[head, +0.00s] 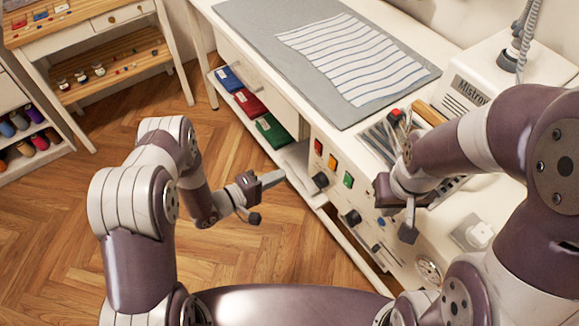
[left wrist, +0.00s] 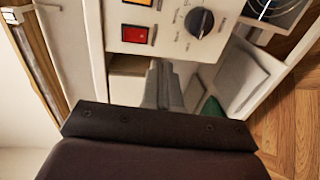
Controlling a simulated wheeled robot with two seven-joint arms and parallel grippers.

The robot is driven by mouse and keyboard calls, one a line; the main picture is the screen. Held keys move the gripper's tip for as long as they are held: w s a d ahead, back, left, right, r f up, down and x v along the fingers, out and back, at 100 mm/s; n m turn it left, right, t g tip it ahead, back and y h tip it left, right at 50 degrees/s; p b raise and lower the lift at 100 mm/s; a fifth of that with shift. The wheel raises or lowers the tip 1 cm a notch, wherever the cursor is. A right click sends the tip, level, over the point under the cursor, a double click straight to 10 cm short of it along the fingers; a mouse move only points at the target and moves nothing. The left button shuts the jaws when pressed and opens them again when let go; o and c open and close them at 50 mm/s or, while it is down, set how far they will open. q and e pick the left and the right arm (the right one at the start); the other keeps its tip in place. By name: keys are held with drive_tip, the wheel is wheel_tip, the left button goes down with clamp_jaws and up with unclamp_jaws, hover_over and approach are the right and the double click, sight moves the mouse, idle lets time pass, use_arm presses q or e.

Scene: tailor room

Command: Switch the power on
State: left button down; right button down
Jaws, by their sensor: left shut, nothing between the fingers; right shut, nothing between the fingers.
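The control panel (left wrist: 160,45) is a pale plate on the front of the white table. The left wrist view shows the red button (left wrist: 134,34) and a knob (left wrist: 194,22) with unreadable small lettering. My left gripper (head: 273,179) is shut and empty, pointing at the panel from its left, apart from the buttons. My right gripper (head: 408,220) is shut and empty, pointing down to the right of the green button.
A grey mat (head: 250,20) with striped cloth (head: 350,55) covers the table's far part. A shelf below holds folded blue, red and green cloths (head: 272,132). A white machine (head: 480,85) stands at the right. The wooden floor (head: 240,265) around my left arm is clear.

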use_arm(q)
drive_tip(key=v, duration=0.3)
drive_tip(key=shift+s+a+f, duration=0.1)
drive_tip(key=shift+a+f, duration=0.15)
drive_tip(key=shift+f, duration=0.05)
use_arm(e)
drive_tip(key=shift+s+a, duration=0.15)
drive_tip(key=shift+a, duration=0.1)
drive_tip(key=shift+a, duration=0.1)
